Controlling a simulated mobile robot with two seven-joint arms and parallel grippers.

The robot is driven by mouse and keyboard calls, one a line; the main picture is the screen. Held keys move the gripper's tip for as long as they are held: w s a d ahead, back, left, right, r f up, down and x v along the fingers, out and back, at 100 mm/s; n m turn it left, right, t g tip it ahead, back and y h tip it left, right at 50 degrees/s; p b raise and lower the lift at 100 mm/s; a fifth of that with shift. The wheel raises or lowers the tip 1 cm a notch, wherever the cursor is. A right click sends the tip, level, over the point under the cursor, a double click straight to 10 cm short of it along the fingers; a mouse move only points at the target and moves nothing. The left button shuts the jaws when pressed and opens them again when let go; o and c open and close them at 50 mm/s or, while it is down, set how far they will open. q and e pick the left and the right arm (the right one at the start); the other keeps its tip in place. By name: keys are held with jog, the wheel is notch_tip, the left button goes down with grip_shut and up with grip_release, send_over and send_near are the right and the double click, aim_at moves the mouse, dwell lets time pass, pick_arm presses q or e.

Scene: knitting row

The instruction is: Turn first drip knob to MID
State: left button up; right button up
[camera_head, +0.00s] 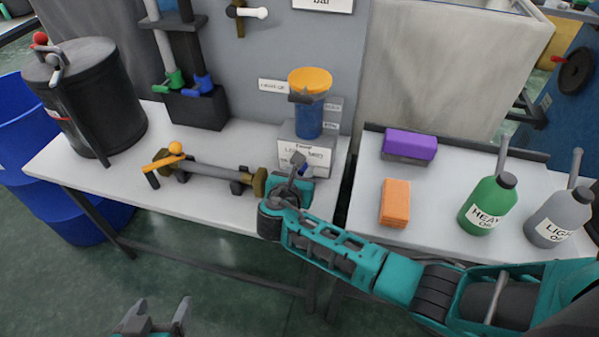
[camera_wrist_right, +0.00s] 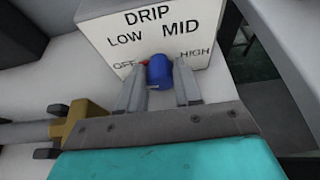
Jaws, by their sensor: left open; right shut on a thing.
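The blue drip knob (camera_wrist_right: 158,72) is on the face of a white box (camera_wrist_right: 190,40) labelled DRIP, with OFF, LOW, MID and HIGH around the knob. A small red mark on the knob's upper left lies close to OFF. My right gripper (camera_wrist_right: 159,84) is shut on the knob, one finger on each side. In the head view my right gripper (camera_head: 297,164) covers part of the box (camera_head: 305,150) and most of the knob. My left gripper (camera_head: 153,318) is open and empty at the bottom edge, away from the bench.
A blue jar with an orange lid (camera_head: 310,85) stands on the box. A grey bar with brass ends (camera_head: 215,172) lies left of it. An orange sponge (camera_head: 395,202), purple block (camera_head: 410,145), green bottle (camera_head: 487,207) and grey bottle (camera_head: 560,217) are on the right table.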

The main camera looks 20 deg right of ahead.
jog(key=shift+s+d+m+t+y+p, duration=0.15)
jog(key=shift+m+t+y+p, duration=0.25)
jog(key=shift+m+y+p, duration=0.4)
jog(key=shift+d+f+m+t+y+b, duration=0.15)
jog(key=shift+m+t+y+b, duration=0.5)
jog(key=shift+m, duration=0.95)
jog(key=shift+h, duration=0.25)
jog(key=o, duration=1)
jog(key=shift+o, duration=0.2)
jog(key=p+v, duration=0.2)
jog(key=v, duration=1.1)
jog(key=shift+p, duration=0.35)
